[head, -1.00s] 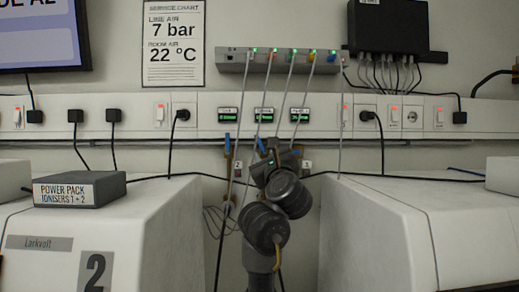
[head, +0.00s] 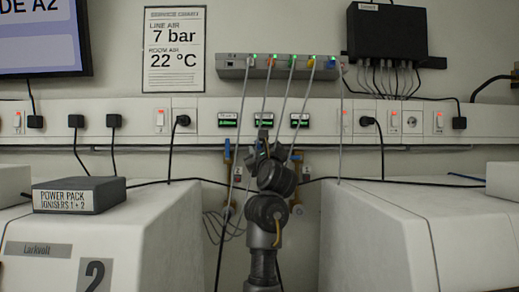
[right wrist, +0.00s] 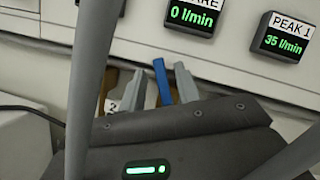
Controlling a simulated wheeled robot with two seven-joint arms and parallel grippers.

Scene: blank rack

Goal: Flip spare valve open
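Several valves with blue handles sit under the wall rail; the left one (head: 227,150) is upright and the right one (head: 295,154) lies roughly level. The middle valve is hidden by my right arm in the head view. In the right wrist view a blue handle (right wrist: 161,82) stands below the display ending in "ARE" (right wrist: 195,14), which reads 0 l/min. My right gripper (right wrist: 162,86) has its grey fingers apart, one on each side of this handle. I cannot tell whether they touch it. In the head view the right gripper (head: 263,145) points at the wall. My left gripper is out of view.
Thin grey cables (head: 280,100) hang from the port box (head: 280,66) past my right arm. A PEAK 1 display (right wrist: 283,37) reads 35 l/min. White machines stand left (head: 140,220) and right (head: 375,220), with a gap between. A power pack (head: 79,194) sits on the left machine.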

